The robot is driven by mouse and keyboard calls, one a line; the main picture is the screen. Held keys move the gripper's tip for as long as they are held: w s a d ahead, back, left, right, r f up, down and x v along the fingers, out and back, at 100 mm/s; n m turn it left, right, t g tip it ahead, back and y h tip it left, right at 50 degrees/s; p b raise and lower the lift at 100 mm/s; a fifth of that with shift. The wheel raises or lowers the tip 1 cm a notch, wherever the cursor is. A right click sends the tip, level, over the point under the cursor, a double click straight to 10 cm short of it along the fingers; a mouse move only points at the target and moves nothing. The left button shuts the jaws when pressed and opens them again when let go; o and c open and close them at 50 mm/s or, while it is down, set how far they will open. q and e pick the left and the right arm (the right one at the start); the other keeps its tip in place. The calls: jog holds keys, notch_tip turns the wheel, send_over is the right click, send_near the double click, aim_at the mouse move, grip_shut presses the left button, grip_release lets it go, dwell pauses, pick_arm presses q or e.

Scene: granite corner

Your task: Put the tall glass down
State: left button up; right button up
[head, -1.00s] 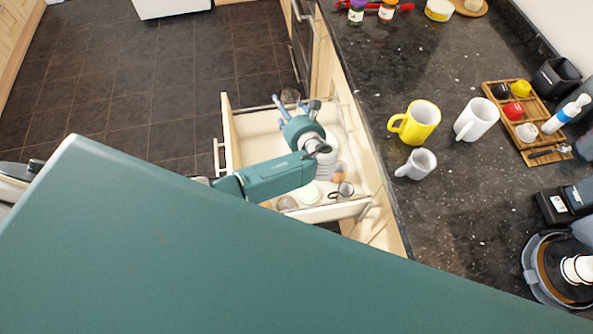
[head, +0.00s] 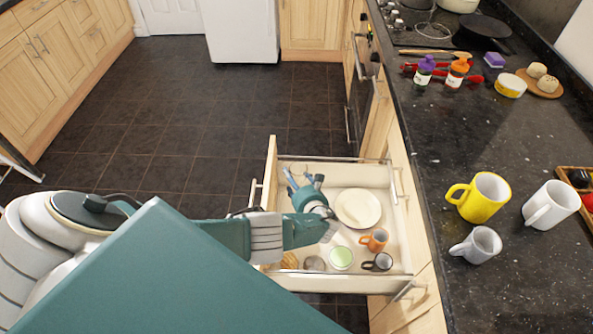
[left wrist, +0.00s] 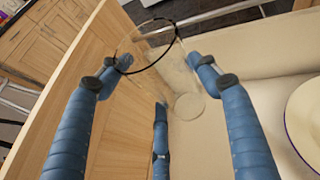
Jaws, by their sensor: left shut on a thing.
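The tall glass (left wrist: 187,76) is clear with a dark rim. In the left wrist view it stands between the blue fingers of my left gripper (left wrist: 160,78), which is shut on it. In the head view my left gripper (head: 304,184) is over the front far corner of the open drawer (head: 271,172), by its wooden front panel. The glass is hard to make out there. I cannot tell whether its base touches the drawer floor. My right gripper is not in view.
In the drawer, a white plate (head: 357,208) lies right of my gripper. An orange mug (head: 375,240), a dark cup (head: 378,262) and a green bowl (head: 341,258) are nearer. The counter (head: 440,130) holds a yellow mug (head: 480,197) and white mugs (head: 551,205).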

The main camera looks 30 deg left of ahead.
pick_arm(q)
jog(key=shift+f+b, duration=0.9)
jog(key=shift+f, duration=0.65)
notch_tip(320, 180, down, 4)
jog(key=b, duration=0.3)
jog(key=shift+r, duration=0.25)
jog(key=shift+f+b, duration=0.15)
jog(key=shift+b, duration=0.25)
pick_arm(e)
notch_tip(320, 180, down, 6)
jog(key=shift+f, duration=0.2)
pick_arm(q)
jog(key=shift+f, duration=0.3)
jog(key=shift+f+b, duration=0.25)
jog(key=shift+b, duration=0.25)
jog(key=shift+a, duration=0.1)
jog(key=o, duration=1.3)
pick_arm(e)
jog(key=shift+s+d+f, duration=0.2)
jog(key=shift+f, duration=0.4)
pick_arm(q)
jog(key=shift+o, duration=0.2)
